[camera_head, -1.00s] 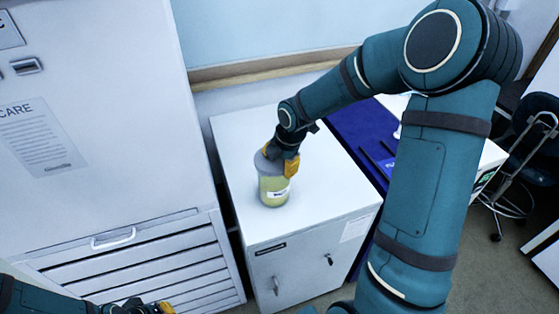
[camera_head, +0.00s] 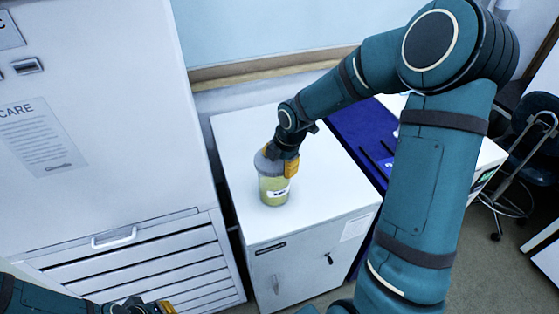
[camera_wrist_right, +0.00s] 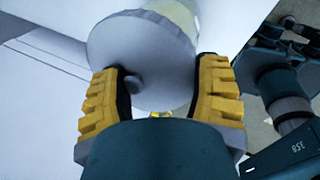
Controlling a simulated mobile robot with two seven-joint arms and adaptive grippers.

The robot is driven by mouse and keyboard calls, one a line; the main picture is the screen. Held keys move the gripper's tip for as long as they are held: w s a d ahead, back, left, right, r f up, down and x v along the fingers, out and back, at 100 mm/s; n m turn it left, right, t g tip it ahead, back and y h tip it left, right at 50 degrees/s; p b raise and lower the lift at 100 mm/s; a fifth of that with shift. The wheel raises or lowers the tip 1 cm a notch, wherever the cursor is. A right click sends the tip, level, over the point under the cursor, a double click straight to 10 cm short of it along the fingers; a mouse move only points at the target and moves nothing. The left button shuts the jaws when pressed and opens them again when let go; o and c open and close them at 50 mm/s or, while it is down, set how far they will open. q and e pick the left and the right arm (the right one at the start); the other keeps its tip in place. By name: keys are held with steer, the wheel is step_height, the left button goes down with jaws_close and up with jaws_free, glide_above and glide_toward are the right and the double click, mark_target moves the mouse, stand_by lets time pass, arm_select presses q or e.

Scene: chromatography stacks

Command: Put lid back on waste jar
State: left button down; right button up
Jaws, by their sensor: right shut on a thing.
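The waste jar (camera_head: 273,190) is a clear jar with yellow-green contents and a white label, standing upright on the white cabinet. Its grey lid (camera_head: 264,160) sits at the jar's mouth. In the right wrist view the round lid (camera_wrist_right: 145,60) lies between my yellow fingers, with part of the jar (camera_wrist_right: 178,16) beyond it. My right gripper (camera_head: 282,162) is shut on the lid from above. Whether the lid is fully seated cannot be told. My left gripper (camera_head: 150,308) is at the bottom left edge, partly cut off, and its jaws are unclear.
The white cabinet (camera_head: 315,205) has free room around the jar. A tall white unit (camera_head: 100,110) with a drawer handle stands at the left. A blue surface (camera_head: 362,130) lies to the right, and a chair (camera_head: 535,130) stands farther right.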

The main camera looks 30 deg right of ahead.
steer(key=o, duration=1)
steer(key=shift+o, duration=0.5)
steer(key=shift+r+p, duration=3.15)
steer(key=shift+r, duration=0.4)
jaws_close()
